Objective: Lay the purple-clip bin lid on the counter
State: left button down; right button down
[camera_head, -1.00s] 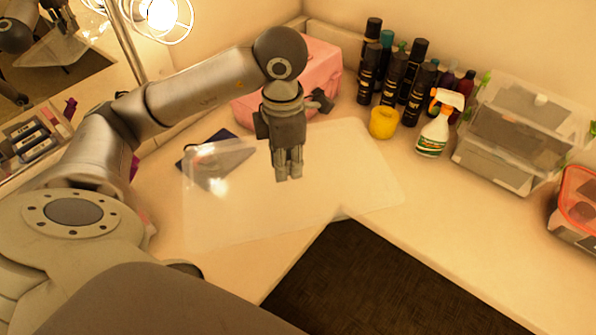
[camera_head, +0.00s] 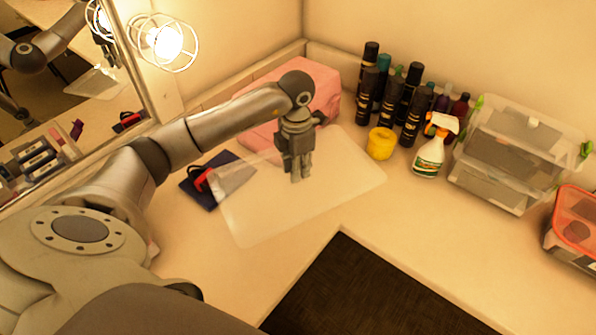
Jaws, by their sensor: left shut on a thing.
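A clear, flat, rectangular bin lid (camera_head: 275,212) is in the head view, in the middle of the picture above or on the pale counter (camera_head: 410,225). My left gripper (camera_head: 301,174) points down and is shut on the lid, towards its back part. I cannot tell whether the lid touches the counter. Its left corner overlaps a dark blue booklet with a red item, which shows through it. No purple clips can be made out on the lid. My right gripper is not in view.
A pink case (camera_head: 325,82) stands behind my gripper. Several dark bottles (camera_head: 411,92), a yellow roll (camera_head: 380,144), a spray bottle (camera_head: 430,155), a green-clip clear bin (camera_head: 490,185) and a red-rimmed container (camera_head: 575,220) stand to the right. The counter's front edge borders a dark floor (camera_head: 350,285).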

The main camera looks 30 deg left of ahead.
pick_arm(q)
jog(key=shift+w+a+f, duration=0.25)
jog(key=shift+w+f, duration=0.4)
jog(key=shift+f, duration=0.25)
jog(key=shift+w+a+f, duration=0.1)
jog(key=shift+w+f, duration=0.05)
jog(key=shift+f, duration=0.15)
notch_tip(320, 180, down, 2)
jog(key=shift+f+p, duration=0.15)
jog(key=shift+p, duration=0.8)
jog(key=shift+f, duration=0.2)
jog(key=shift+f, duration=0.1)
jog(key=shift+f+b, duration=0.45)
jog(key=shift+b, duration=0.05)
jog(key=c, duration=1.2)
grip_release()
jog(key=shift+c, duration=0.2)
jog(key=shift+r, duration=0.1)
